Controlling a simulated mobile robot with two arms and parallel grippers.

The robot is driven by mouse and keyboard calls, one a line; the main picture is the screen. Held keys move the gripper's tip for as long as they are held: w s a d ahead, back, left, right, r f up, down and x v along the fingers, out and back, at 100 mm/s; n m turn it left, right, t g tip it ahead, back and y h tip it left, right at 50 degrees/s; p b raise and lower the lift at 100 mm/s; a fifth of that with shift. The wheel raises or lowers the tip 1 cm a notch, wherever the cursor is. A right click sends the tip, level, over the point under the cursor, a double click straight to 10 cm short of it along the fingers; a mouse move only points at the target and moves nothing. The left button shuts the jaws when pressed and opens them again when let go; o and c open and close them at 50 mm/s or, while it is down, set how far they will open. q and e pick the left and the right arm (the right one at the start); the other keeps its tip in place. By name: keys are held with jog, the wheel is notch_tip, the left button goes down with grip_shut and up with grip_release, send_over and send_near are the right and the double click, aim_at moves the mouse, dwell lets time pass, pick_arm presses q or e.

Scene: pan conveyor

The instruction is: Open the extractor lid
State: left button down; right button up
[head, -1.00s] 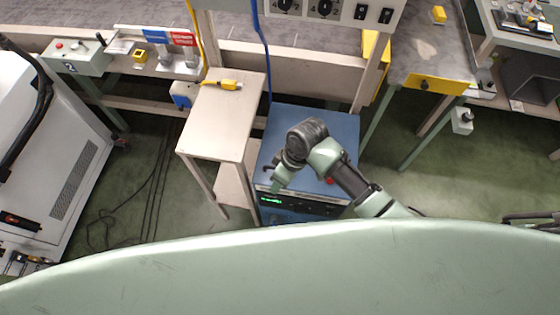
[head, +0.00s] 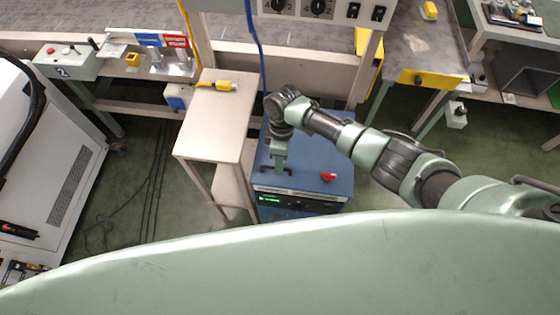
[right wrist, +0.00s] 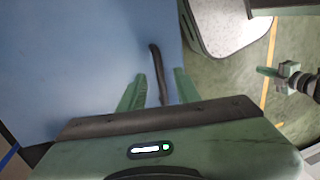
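The extractor (head: 300,205) is a blue box with a dark front panel and a green display, at the middle of the head view. Its flat blue lid (head: 312,152) lies closed. My right gripper (head: 277,170) points down at the lid's left part. In the right wrist view, a thin black handle (right wrist: 155,65) stands out against the blue lid (right wrist: 85,55). The two green fingers of my right gripper (right wrist: 159,90) are apart, one on each side of it. No firm contact shows. What looks like my left gripper (right wrist: 285,76) is at that view's right edge, its finger gap unclear.
A pale side table (head: 215,125) with a yellow tool (head: 222,86) stands left of the extractor. A red knob (head: 328,177) sits on the lid's right front. A conveyor (head: 300,62) runs behind. A yellow-edged bench (head: 428,82) stands right.

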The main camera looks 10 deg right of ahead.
jog(key=shift+s+a+f, duration=0.1)
jog(key=shift+f, duration=0.4)
grip_shut()
dwell(1.1)
